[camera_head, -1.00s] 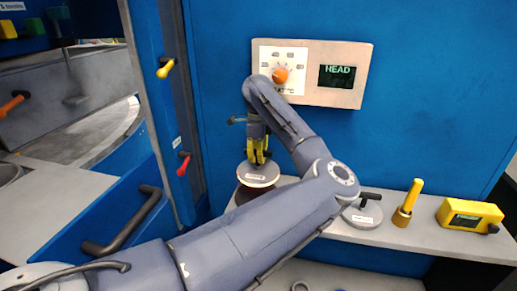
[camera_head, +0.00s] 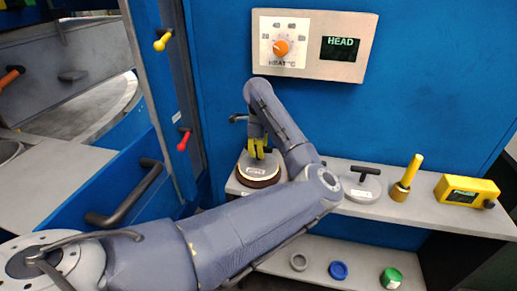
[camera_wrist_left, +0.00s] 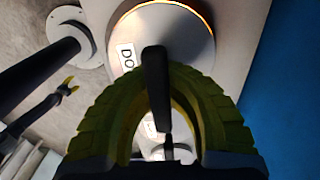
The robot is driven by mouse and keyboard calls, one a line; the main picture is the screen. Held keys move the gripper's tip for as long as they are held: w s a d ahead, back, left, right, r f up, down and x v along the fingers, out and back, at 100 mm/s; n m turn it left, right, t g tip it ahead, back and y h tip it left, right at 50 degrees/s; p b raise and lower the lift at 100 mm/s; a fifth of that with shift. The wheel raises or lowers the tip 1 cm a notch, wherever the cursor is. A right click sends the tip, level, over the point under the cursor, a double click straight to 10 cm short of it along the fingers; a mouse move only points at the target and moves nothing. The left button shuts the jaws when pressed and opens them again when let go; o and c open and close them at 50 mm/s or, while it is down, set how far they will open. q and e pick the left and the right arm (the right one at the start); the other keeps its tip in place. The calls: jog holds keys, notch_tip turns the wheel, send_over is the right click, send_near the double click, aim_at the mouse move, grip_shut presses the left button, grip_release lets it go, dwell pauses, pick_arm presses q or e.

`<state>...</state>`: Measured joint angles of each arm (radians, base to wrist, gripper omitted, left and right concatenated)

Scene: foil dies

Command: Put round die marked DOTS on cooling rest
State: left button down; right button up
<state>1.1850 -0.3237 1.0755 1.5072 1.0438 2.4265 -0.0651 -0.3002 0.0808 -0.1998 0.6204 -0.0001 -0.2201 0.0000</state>
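The round die (camera_head: 262,168) is a pale disc with a white label; in the left wrist view its label reads "DO", the rest hidden. It sits on or just above a round brown base (camera_head: 257,184) on the shelf; I cannot tell whether they touch. My left gripper (camera_head: 258,149) is over the die, its yellow fingers closed around the die's dark handle (camera_wrist_left: 155,85). An orange-lit rim shows behind the die in the left wrist view.
A second handled disc (camera_head: 360,190), a yellow-handled tool (camera_head: 408,175) and a yellow meter (camera_head: 466,190) stand to the right on the shelf. A dial panel (camera_head: 313,45) is above.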

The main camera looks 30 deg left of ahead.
pick_arm(q)
jog(key=shift+f, duration=0.4)
jog(key=shift+f, duration=0.1)
jog(key=c, duration=1.6)
grip_release()
notch_tip(320, 180, up, 12)
jog(key=shift+r, duration=0.1)
